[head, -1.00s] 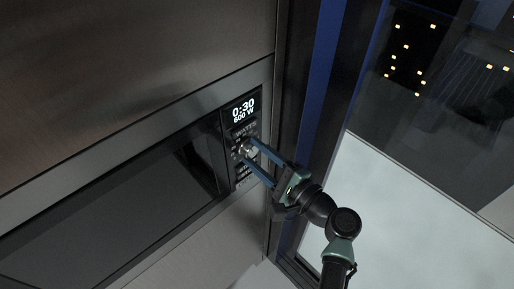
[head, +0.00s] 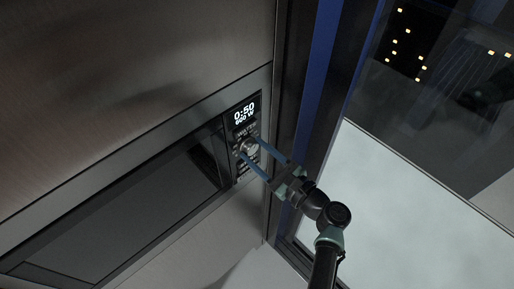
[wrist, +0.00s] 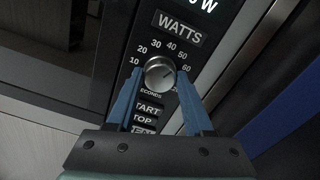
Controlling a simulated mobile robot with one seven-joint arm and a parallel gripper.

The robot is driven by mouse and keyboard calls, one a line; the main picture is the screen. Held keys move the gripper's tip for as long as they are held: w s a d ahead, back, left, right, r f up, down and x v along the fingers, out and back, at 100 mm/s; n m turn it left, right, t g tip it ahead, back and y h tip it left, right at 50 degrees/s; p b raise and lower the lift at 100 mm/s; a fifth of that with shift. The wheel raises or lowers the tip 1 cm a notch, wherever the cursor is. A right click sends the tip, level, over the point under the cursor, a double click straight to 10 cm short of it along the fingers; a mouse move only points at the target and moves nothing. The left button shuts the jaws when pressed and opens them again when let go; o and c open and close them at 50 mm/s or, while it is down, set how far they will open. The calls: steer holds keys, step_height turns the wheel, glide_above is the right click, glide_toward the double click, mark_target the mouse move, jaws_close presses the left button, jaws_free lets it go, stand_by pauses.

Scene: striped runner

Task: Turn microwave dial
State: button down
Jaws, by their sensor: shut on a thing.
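The microwave dial (head: 249,146) is a round silver knob on the dark control panel, and it also shows in the wrist view (wrist: 159,71). Numbers from 10 to 60 ring it, with WATTS above and SECONDS below. The display (head: 245,113) above it reads 0:50 with a watts figure under it. My gripper (head: 250,146) reaches the panel from the lower right. Its two blue fingers are shut on the dial, one on each side, as the wrist view (wrist: 160,76) also shows. The finger tips partly cover the numbers at the dial's lower sides.
The dark microwave door (head: 130,215) lies left of the panel. START and STOP buttons (wrist: 145,112) sit below the dial between my fingers. A blue and black frame (head: 318,100) and a window (head: 420,180) stand close on the right, beside my arm.

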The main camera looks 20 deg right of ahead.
steer(key=shift+m, duration=0.3)
steer(key=shift+c, duration=1.4)
jaws_free()
steer(key=b+v, duration=0.2)
steer(key=v, duration=1.1)
steer(key=shift+b, duration=0.4)
